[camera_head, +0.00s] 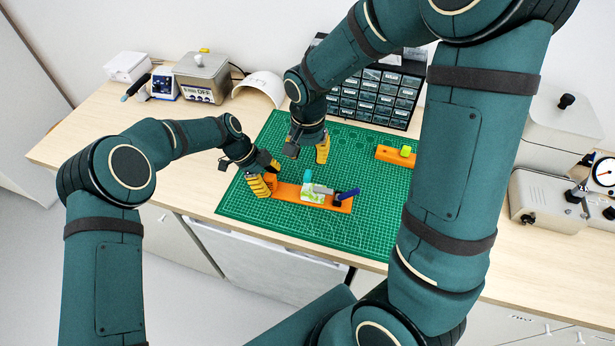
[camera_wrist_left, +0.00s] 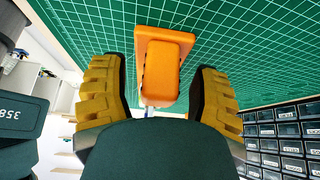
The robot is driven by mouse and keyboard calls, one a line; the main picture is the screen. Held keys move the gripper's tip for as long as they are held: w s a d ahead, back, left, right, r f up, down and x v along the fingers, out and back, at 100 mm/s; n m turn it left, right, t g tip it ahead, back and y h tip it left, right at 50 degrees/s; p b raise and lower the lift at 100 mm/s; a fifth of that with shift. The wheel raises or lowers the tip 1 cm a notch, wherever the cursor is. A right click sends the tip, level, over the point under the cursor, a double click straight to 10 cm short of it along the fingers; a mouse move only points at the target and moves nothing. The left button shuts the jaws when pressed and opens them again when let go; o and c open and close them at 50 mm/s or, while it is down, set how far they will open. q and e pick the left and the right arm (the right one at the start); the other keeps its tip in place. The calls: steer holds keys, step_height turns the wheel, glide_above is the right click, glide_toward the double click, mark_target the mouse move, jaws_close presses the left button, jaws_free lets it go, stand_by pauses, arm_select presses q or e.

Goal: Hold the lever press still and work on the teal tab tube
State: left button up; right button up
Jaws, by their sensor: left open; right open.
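The lever press has a long orange base (camera_head: 286,194) on the green mat, with a pale green and white part (camera_head: 311,193) on it and a dark blue piece (camera_head: 347,194) at its right end. A small teal piece (camera_head: 308,175) sticks up there; I cannot make out the whole teal tab tube. My left gripper (camera_head: 264,182) is open at the base's left end. In the left wrist view its yellow fingers (camera_wrist_left: 157,85) stand apart on both sides of an orange block (camera_wrist_left: 163,72). My right gripper (camera_head: 320,150) is open and empty behind the press, above the mat.
An orange block (camera_head: 389,155) with a yellow-green piece (camera_head: 405,151) lies on the mat (camera_head: 345,229) to the right. A black drawer cabinet (camera_head: 374,97) stands behind. Boxes line the back left; a gauge device (camera_head: 604,172) stands far right. The mat's front is clear.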

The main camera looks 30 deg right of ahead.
arm_select(q)
steer(key=v, duration=1.1)
steer(key=shift+r, duration=0.3)
steer(key=shift+a, duration=0.15)
arm_select(e)
steer(key=shift+s, duration=0.1)
